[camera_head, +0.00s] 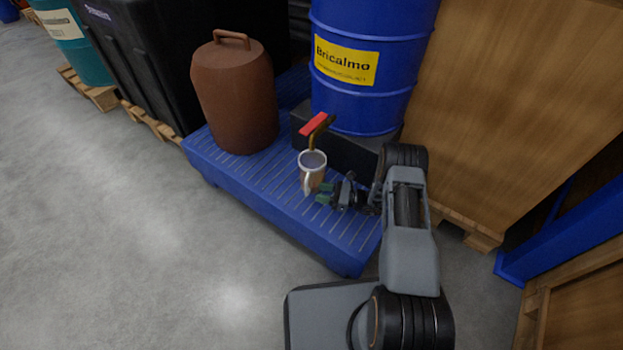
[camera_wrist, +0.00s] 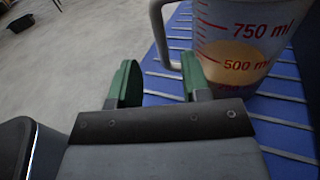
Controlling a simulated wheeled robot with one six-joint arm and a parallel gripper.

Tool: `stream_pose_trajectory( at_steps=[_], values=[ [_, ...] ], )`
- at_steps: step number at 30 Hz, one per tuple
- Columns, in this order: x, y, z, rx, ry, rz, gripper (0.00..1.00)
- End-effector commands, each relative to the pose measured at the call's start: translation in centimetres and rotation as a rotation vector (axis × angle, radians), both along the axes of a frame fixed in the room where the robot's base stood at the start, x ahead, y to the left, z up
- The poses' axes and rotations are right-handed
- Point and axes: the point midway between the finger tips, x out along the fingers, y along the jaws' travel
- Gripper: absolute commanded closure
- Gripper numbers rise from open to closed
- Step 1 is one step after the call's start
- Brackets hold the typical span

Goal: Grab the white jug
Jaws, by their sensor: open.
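The white jug (camera_head: 312,172) stands upright on the blue slatted platform in the head view, with its handle facing the front. In the wrist view the jug (camera_wrist: 246,48) is see-through with red millilitre marks and holds a pale tan content. Its white handle (camera_wrist: 158,28) appears between my two green fingertips, close to the right one. My gripper (camera_head: 323,193) is open just right of and below the jug in the head view. In the wrist view my gripper (camera_wrist: 157,78) is empty; I cannot tell whether a finger touches the handle.
The blue platform (camera_head: 235,187) carries a brown lidded canister (camera_head: 235,100) and a blue drum (camera_head: 368,60) on a dark block. A wooden crate (camera_head: 520,100) stands right. Grey floor (camera_head: 110,230) is clear at left.

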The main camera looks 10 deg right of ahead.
Motion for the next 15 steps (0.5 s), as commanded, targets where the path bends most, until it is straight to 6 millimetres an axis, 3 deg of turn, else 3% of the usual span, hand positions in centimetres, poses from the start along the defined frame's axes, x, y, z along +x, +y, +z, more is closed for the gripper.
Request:
stream_pose_trajectory(
  at_steps=[8,15],
  values=[
    [0.5,1.6,-0.1,-0.001,0.0,0.002,0.57],
    [1.8,4.6,0.2,0.0,-0.001,0.003,0.57]
  ],
)
